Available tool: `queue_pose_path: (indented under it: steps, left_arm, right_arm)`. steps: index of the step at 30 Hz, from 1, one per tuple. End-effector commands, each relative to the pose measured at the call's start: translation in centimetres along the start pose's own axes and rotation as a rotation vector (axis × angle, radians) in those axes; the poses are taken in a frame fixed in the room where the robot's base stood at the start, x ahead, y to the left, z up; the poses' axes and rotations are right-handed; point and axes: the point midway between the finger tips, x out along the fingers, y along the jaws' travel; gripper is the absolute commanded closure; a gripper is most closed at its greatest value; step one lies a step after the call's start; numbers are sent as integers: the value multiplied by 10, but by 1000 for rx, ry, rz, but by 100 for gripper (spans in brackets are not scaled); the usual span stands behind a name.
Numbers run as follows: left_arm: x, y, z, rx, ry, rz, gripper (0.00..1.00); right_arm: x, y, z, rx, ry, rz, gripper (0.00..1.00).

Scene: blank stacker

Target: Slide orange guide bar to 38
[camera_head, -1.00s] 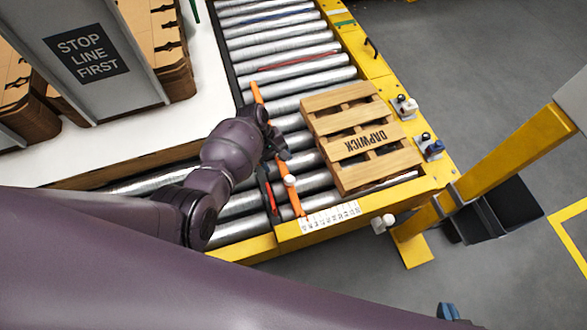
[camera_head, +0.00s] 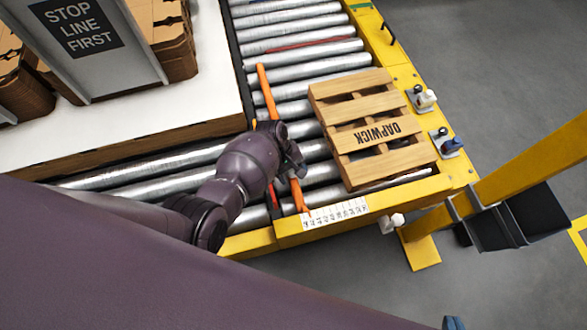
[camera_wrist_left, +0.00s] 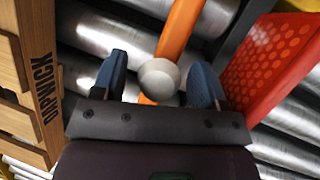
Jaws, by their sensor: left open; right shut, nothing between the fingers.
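The orange guide bar (camera_head: 268,92) lies across the rollers, left of the pallet; its near end is at the left end of a white number scale (camera_head: 335,213). The scale's numbers are too small to read. My left gripper (camera_head: 292,170) is over the bar near that end, and its arm hides part of the bar. In the left wrist view the open blue fingers (camera_wrist_left: 158,75) stand on either side of the bar's white round knob (camera_wrist_left: 160,80), with gaps showing. A blue tip of my right gripper (camera_head: 452,322) shows at the bottom edge; it is shut and empty.
A wooden pallet (camera_head: 390,131) lies on the rollers right of the bar. A red perforated plate (camera_wrist_left: 270,60) is close beside one left finger. A yellow frame (camera_head: 285,235) edges the conveyor. A yellow post (camera_head: 530,165) stands at the right.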

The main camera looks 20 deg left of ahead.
Motion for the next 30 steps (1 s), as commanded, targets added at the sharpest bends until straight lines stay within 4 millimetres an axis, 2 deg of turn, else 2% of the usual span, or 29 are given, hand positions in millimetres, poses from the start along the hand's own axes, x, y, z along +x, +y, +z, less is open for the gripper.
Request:
queue_pose_path:
  steps: [8,11,21,26,30]
  left_arm:
    - [0,1,0,1,2,1,34]
    - [0,1,0,1,1,1,46]
    - [0,1,0,1,1,1,98]
    - [2,6,0,1,0,1,100]
    - [10,27,3,4,-3,0,100]
  right_arm:
    - [-1,0,-2,-3,4,1,100]
    - [-1,0,-1,-1,3,1,100]
    - [0,-1,1,12,-3,6,100]
    - [0,-2,4,12,-9,5,100]
    - [1,-4,9,8,-14,1,100]
